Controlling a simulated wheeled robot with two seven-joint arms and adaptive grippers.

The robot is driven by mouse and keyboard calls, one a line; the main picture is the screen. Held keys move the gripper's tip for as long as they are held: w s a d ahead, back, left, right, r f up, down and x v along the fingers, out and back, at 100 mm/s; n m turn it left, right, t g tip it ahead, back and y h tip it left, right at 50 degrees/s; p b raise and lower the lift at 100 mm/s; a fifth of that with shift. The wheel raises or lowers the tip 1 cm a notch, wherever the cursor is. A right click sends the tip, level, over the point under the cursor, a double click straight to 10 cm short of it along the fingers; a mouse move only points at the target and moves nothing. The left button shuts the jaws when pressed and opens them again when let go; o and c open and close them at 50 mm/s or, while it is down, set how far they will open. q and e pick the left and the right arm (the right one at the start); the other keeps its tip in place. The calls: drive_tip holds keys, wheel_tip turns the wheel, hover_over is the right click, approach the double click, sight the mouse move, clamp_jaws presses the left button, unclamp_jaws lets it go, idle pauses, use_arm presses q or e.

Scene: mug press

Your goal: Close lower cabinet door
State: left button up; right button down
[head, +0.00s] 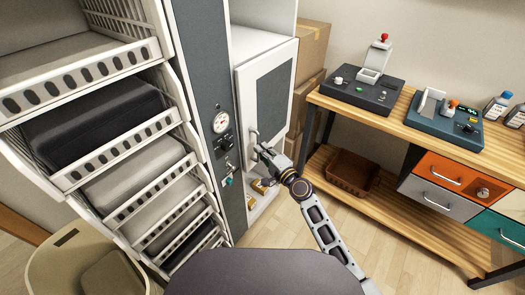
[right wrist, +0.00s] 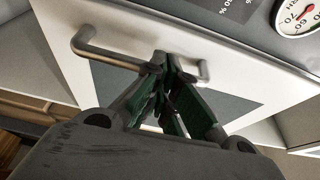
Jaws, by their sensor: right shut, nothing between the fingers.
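The cabinet door (head: 264,92) is white with a grey panel and stands to the right of the dark grey column. It looks set at an angle to the white cabinet body (head: 252,42); how far it is open I cannot tell exactly. Its bar handle (head: 254,138) is at the lower left of the door and crosses the upper part of the right wrist view (right wrist: 105,57). My right gripper (head: 263,152) is shut and empty, with its fingertips (right wrist: 172,72) at the handle; whether they touch it is unclear. My left gripper is out of view.
A column with a gauge (head: 221,121) and wire shelves (head: 110,130) stand left of the door. Small yellow items (head: 262,186) lie low below it. Cardboard boxes (head: 311,48) and a wooden workbench (head: 388,120) are on the right. Floor between is clear.

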drive_tip(key=shift+s+a+f, duration=0.25)
drive_tip(key=shift+a, duration=0.2)
drive_tip(key=v, duration=1.2)
drive_tip(key=shift+w+d+r, duration=0.25)
drive_tip(key=shift+d+r, duration=0.05)
drive_tip(key=shift+d, duration=0.1)
idle(0.4)
